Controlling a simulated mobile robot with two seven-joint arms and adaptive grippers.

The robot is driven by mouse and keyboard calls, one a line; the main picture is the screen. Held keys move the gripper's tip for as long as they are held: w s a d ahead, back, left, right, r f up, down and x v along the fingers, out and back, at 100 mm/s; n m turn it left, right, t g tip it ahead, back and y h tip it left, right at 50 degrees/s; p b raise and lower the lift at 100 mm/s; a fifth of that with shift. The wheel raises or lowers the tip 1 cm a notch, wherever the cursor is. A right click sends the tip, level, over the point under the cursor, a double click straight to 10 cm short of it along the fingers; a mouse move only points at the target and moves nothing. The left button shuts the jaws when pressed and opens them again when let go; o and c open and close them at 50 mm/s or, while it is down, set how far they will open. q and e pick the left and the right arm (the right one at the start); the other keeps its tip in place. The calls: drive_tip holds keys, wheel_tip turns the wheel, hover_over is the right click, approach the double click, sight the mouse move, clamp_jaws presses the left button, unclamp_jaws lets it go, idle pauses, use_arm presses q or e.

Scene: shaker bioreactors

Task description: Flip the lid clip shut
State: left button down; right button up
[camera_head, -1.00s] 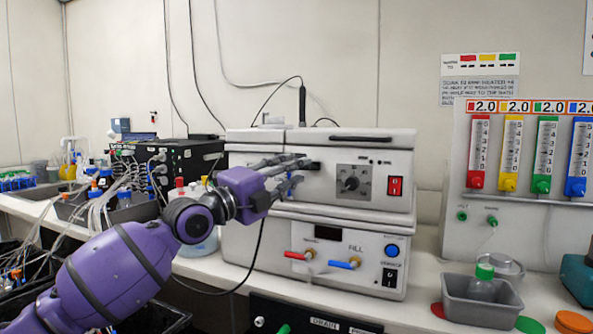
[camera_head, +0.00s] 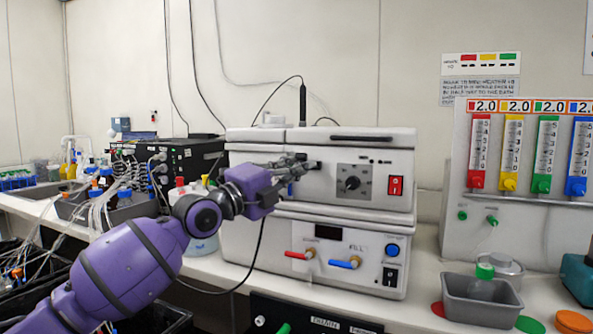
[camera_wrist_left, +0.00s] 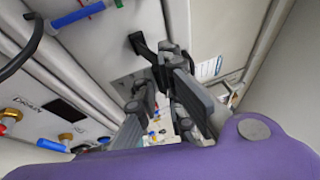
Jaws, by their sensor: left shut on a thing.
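The white shaker unit (camera_head: 330,203) stands on the bench, with a dark knob and a red switch on its front. The black lid clip (camera_wrist_left: 141,44) shows in the wrist view, reaching from the white panel to between my fingers. In the head view only a small dark part of the clip (camera_head: 317,165) shows beside the fingertips. My left gripper (camera_head: 300,166) is at the left part of the unit's front, with its fingers shut on the clip; it also shows in the wrist view (camera_wrist_left: 165,85). The fingers hide much of the clip. My right gripper is not in view.
Below the unit are a red-handled valve (camera_head: 300,254), a blue-handled valve (camera_head: 345,263) and a cable. A grey tray (camera_head: 470,312) with a green-capped bottle stands at the right. A black box (camera_head: 190,160) and tubing-covered bottles stand at the left.

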use_arm(q)
drive_tip(key=shift+d+f, duration=0.1)
drive_tip(key=r+g+y+p, duration=0.1)
drive_tip(key=p, duration=0.2)
drive_tip(key=r+n+g+y+p, duration=0.1)
drive_tip(key=r+p, duration=0.1)
drive_tip(key=p, duration=0.2)
drive_tip(key=w+r+n+g+y+p, duration=0.1)
drive_tip(key=r+p, duration=0.1)
drive_tip(key=p, duration=0.2)
drive_tip(key=shift+d+r+g, duration=0.25)
drive_tip(key=shift+g, duration=0.15)
drive_tip(key=shift+w+d+r+g+y+p, duration=0.15)
drive_tip(key=shift+g+y+p, duration=0.15)
drive_tip(key=shift+g+p, duration=0.15)
drive_tip(key=shift+w+f+g+y+p, duration=0.2)
drive_tip(key=shift+g+y+p, duration=0.05)
drive_tip(key=shift+y+p, duration=0.1)
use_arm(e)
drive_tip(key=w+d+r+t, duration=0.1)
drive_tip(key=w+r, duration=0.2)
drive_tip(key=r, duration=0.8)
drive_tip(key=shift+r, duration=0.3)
